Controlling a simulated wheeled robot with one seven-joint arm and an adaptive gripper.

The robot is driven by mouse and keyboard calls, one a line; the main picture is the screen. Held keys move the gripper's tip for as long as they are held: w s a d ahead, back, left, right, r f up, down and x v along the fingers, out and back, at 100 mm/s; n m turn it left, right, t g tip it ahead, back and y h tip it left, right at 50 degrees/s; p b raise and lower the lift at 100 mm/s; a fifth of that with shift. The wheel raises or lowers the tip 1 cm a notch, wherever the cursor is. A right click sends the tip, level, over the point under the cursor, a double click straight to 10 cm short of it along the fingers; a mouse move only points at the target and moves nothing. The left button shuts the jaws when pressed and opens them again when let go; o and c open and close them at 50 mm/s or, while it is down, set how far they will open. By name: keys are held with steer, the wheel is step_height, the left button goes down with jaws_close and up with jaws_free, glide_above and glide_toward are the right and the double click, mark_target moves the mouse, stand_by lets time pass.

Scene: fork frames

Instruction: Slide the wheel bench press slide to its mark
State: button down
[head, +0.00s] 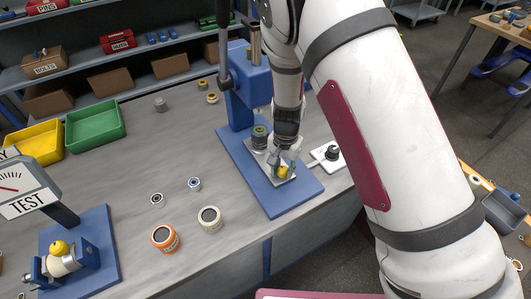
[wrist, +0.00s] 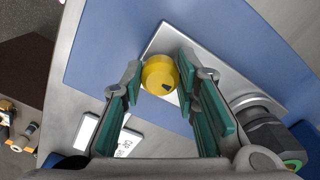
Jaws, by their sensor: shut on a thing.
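The blue bench press (head: 240,95) stands on a blue base plate (head: 295,192). A light grey slide plate (head: 258,158) lies on that base, and it also shows in the wrist view (wrist: 222,68). A yellow knob (head: 283,171) sits at the slide's near end. My gripper (head: 283,168) reaches down and is shut on the knob. In the wrist view the knob (wrist: 159,75) sits between the green-padded fingertips. A dark grey cylinder with a green top (head: 260,137) stands by the slide's other end. I cannot make out a mark for the slide.
A white labelled plate with a black knob (head: 328,154) lies just right of the base. A test gauge (head: 30,190), an orange-rimmed roll (head: 165,238) and a cream roll (head: 210,219) stand to the left. Green (head: 95,127) and yellow bins stand behind.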

steer(key=s+d+p, duration=0.6)
steer(key=s+d, duration=0.2)
steer(key=s, duration=0.3)
steer(key=shift+s, duration=0.3)
steer(key=c, duration=1.2)
jaws_free()
steer(key=shift+a, duration=0.1)
stand_by(1.1)
step_height(320, 180, up, 28)
steer(key=d+r+n+t+y+b, duration=0.1)
steer(key=d+n+t+y+b, duration=0.1)
steer(key=d+b, duration=0.1)
steer(key=s+d+r+n+t+b, duration=0.1)
steer(key=s+d+r, duration=0.1)
steer(key=s, duration=0.1)
steer(key=s+d+r+n+t+h+b, duration=0.1)
steer(key=s+d+r, duration=0.1)
steer(key=s+r, duration=0.1)
steer(key=s+d+r+t+h+b, duration=0.1)
steer(key=s+d+r+b, duration=0.1)
steer(key=s+r, duration=0.1)
steer(key=shift+s+d+n+t, duration=0.3)
steer(key=shift+s+d+n, duration=0.1)
steer(key=shift+s, duration=0.15)
